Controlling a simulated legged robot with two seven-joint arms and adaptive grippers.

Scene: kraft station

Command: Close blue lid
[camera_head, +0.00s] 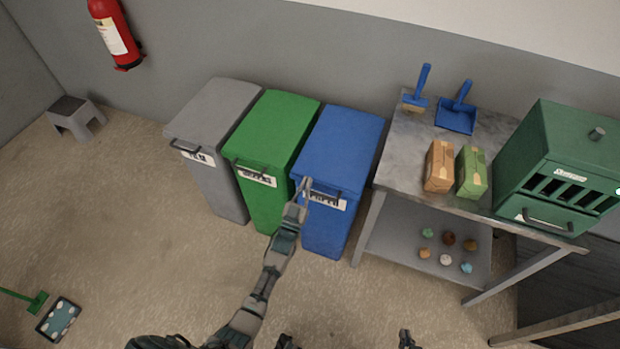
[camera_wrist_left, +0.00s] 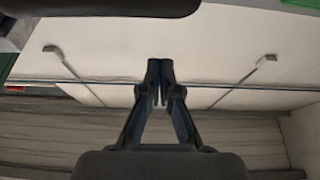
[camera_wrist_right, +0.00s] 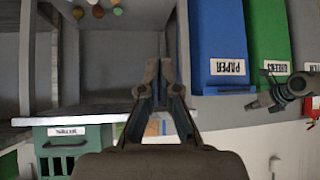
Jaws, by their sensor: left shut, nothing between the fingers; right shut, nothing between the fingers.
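The blue bin (camera_head: 322,228) has a blue lid (camera_head: 340,150) that lies flat on top and looks closed. A dark handle (camera_head: 325,190) runs along its front edge. My left gripper (camera_head: 304,187) is shut and empty at the front left corner of the lid, by the handle; I cannot tell whether it touches. It also shows shut in the left wrist view (camera_wrist_left: 159,75). My right gripper (camera_wrist_right: 160,75) is shut and empty in the right wrist view, which also shows the blue bin (camera_wrist_right: 218,40) with its PAPER label.
A green bin (camera_head: 275,130) and a grey bin (camera_head: 215,110) stand left of the blue one. A metal table (camera_head: 400,150) on the right holds two boxes, a blue brush and dustpan, and a green cabinet (camera_head: 560,160). Several small items lie on its lower shelf. The front floor is open.

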